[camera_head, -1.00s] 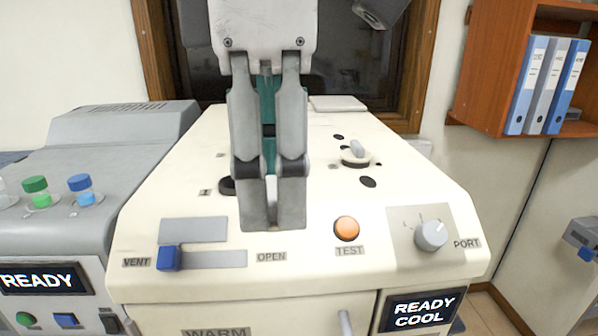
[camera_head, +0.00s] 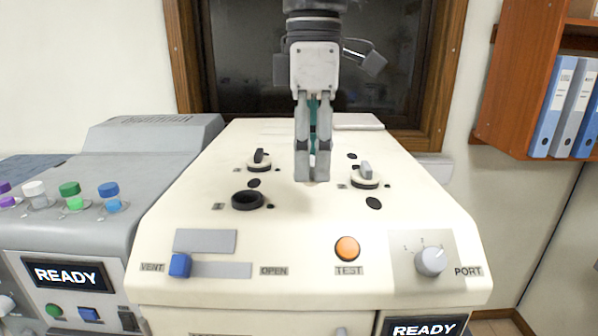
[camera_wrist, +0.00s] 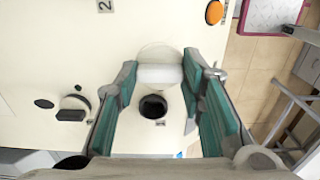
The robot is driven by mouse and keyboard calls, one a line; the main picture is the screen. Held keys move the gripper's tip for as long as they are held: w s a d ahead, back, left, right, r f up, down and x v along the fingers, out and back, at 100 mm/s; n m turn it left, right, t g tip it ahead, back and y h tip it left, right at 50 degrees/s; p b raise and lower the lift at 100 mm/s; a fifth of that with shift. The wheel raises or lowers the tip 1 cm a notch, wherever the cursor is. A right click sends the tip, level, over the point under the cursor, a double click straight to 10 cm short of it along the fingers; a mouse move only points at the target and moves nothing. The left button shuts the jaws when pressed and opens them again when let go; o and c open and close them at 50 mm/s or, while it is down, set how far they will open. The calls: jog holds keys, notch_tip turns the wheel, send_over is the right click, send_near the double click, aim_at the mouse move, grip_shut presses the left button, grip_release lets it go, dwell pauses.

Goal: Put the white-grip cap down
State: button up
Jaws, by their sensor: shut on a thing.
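My gripper (camera_head: 312,178) is above the middle of the cream machine top (camera_head: 300,222), fingers pointing down. In the wrist view my gripper (camera_wrist: 160,68) has its teal pads on either side of the white-grip cap (camera_wrist: 160,75), a pale disc with a white bar. The cap is mostly hidden by the fingers in the head view. A dark round opening (camera_wrist: 153,107) shows between the fingers in the wrist view, just below the cap in the picture. Another open black-ringed port (camera_head: 248,200) is at the left of the top in the head view.
A black-grip cap (camera_head: 259,160) sits at the back left of the top and a grey-grip cap (camera_head: 366,177) at the right. The orange TEST button (camera_head: 347,248), blue slider (camera_head: 180,265) and PORT knob (camera_head: 431,261) are along the front. Dark ovals dot the top.

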aim_at(312, 159)
jog(key=shift+w, duration=0.25)
jog(key=shift+f+p, duration=0.45)
jog(key=shift+f, duration=1.35)
jog(key=shift+f, duration=0.1)
jog(key=o, duration=0.8)
jog(key=shift+o, duration=0.2)
notch_tip(312, 159, up, 12)
jog(key=shift+r+b, duration=0.15)
jog(key=shift+b, duration=0.6)
